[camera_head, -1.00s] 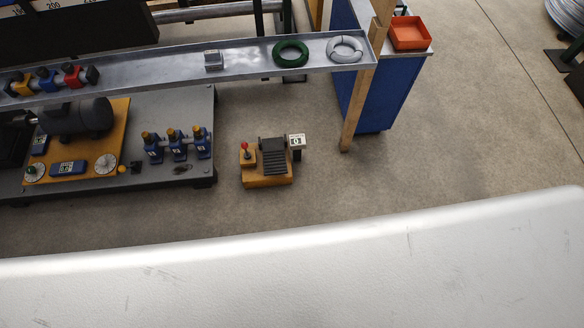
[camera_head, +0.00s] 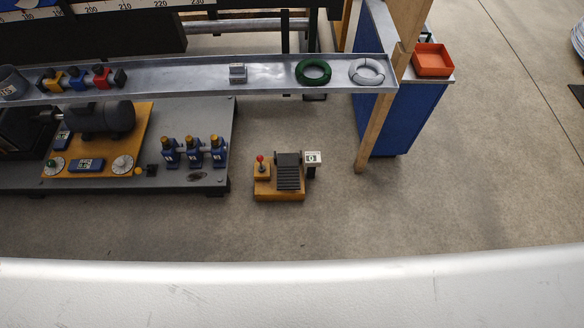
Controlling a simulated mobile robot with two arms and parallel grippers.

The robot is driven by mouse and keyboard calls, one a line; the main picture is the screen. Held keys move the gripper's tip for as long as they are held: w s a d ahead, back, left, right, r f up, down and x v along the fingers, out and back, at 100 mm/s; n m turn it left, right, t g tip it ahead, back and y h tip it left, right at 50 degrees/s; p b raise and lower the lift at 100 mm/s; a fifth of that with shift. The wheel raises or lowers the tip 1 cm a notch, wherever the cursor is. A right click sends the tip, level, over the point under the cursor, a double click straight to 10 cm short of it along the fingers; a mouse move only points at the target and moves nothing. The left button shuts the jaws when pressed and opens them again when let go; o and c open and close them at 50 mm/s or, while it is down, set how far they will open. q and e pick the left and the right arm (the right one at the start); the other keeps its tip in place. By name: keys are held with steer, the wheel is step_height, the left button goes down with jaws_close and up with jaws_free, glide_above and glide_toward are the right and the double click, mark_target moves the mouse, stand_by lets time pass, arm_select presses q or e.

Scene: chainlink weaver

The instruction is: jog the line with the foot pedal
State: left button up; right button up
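The foot pedal (camera_head: 288,177) sits on the concrete floor, right of the machine base. It has a yellow-orange base, a black ribbed tread, a small lever with a red knob (camera_head: 260,159) at its left and a small white-faced box (camera_head: 313,158) at its right. Nothing touches the pedal. Neither of my grippers shows in the view. A broad white surface fills the bottom of the picture, in front of the pedal.
A metal tray (camera_head: 200,78) runs across above the pedal, holding a green coil (camera_head: 313,72) and a pale coil (camera_head: 367,72). A wooden post (camera_head: 378,115) and blue cabinet (camera_head: 410,118) with an orange bin (camera_head: 432,59) stand right. Floor right of the pedal is clear.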

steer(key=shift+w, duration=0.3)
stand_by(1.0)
